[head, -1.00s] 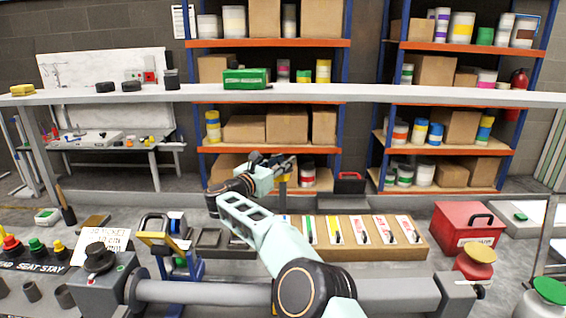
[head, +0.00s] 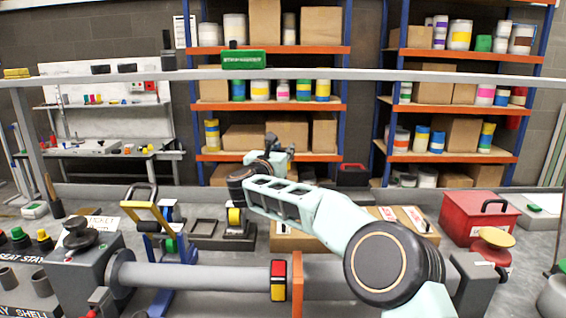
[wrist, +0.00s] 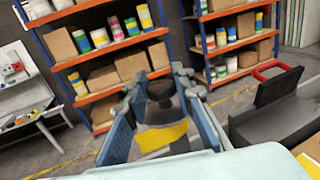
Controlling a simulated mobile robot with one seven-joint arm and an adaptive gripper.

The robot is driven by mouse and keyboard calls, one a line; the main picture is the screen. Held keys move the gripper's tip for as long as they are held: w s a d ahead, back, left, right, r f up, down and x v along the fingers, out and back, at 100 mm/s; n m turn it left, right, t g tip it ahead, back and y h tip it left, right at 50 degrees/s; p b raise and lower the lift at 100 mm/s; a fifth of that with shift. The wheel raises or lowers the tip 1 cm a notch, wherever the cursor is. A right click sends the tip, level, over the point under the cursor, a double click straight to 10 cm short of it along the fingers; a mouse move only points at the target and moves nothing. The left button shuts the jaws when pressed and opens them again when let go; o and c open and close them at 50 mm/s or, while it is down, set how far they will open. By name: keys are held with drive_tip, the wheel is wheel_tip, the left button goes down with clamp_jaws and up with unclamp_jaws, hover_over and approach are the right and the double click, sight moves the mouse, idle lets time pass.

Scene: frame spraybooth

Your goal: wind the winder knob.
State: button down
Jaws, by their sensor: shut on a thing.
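My gripper (head: 283,160) is raised above the back of the bench. In the wrist view its two blue-grey fingers (wrist: 160,123) stand on either side of a dark rounded thing with a yellow band (wrist: 163,136), and it is shut on it. I cannot tell whether this is the winder knob. A black round knob (head: 82,235) sits on a grey box at the left front, apart from my gripper. A small dark unit with a yellow roll (head: 235,217) stands on the bench below and left of my gripper.
A thick grey bar (head: 195,276) with a red and yellow block (head: 278,280) crosses the front. A yellow and blue stand (head: 150,222) is at left. A red case (head: 478,218) stands at right. A long grey rail (head: 400,74) runs overhead.

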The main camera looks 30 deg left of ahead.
drive_tip(key=shift+d+f+n+g+y+b, duration=0.15)
drive_tip(key=shift+n+g+y+b, duration=0.45)
drive_tip(key=shift+y+b, duration=0.75)
drive_tip(key=shift+f+n+g+y+b, duration=0.1)
drive_tip(key=shift+n+g+y+b, duration=0.2)
drive_tip(key=shift+n+y+b, duration=1.05)
drive_tip(key=n+g+y+b, duration=0.1)
drive_tip(key=g+y+b, duration=0.1)
drive_tip(key=b, duration=0.1)
drive_tip(key=shift+r+n+b, duration=0.15)
drive_tip(key=shift+n+b, duration=0.2)
drive_tip(key=shift+y, duration=0.3)
drive_tip(key=shift+r+n+g+y, duration=0.15)
drive_tip(key=shift+n+g+y, duration=0.15)
drive_tip(key=shift+g, duration=0.1)
drive_tip(key=c, duration=1.7)
unclamp_jaws()
drive_tip(key=shift+a, duration=0.2)
drive_tip(key=shift+d, duration=0.1)
